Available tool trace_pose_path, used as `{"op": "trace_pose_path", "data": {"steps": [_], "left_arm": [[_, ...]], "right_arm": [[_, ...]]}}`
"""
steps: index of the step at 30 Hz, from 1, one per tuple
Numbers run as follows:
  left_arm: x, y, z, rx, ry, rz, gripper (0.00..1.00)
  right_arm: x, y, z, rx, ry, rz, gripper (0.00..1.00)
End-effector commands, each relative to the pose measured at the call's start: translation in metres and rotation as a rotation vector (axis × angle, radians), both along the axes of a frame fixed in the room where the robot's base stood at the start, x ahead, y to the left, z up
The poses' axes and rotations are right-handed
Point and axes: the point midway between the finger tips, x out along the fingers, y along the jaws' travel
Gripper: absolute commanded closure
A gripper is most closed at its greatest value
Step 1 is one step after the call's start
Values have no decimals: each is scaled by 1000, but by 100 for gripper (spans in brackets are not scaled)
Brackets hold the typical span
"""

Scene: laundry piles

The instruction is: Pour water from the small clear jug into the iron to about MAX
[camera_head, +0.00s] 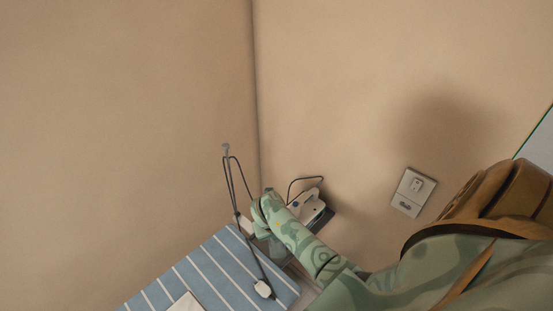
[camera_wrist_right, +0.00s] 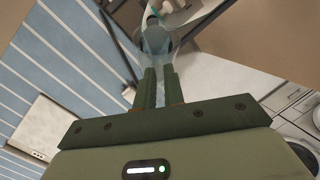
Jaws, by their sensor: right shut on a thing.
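The iron (camera_head: 307,206), pale with a dark base, rests at the far end of the ironing board, just right of my right gripper in the head view. My right gripper (camera_head: 266,208) is partly hidden by my own forearm. In the right wrist view, the right gripper (camera_wrist_right: 160,73) is shut on the small clear jug (camera_wrist_right: 156,42), which is see-through and bluish just beyond the fingertips. The jug's water level and exact tilt cannot be told. The iron's fill opening and MAX mark are not readable. My left gripper is in neither view.
The blue striped ironing board (camera_head: 213,273) runs toward the lower left. A dark cord (camera_head: 233,185) rises on a holder beside my gripper, with a plug-like white piece (camera_head: 263,289) on the board. A wall socket (camera_head: 412,192) is at right. White appliances (camera_wrist_right: 300,115) show in the wrist view.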

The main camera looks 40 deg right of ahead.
Motion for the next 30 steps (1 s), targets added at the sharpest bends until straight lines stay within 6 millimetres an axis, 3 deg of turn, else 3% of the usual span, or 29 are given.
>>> {"op": "trace_pose_path", "data": {"steps": [30], "left_arm": [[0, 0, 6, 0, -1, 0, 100]], "right_arm": [[5, -3, 5, 40, 51, -4, 100]]}}
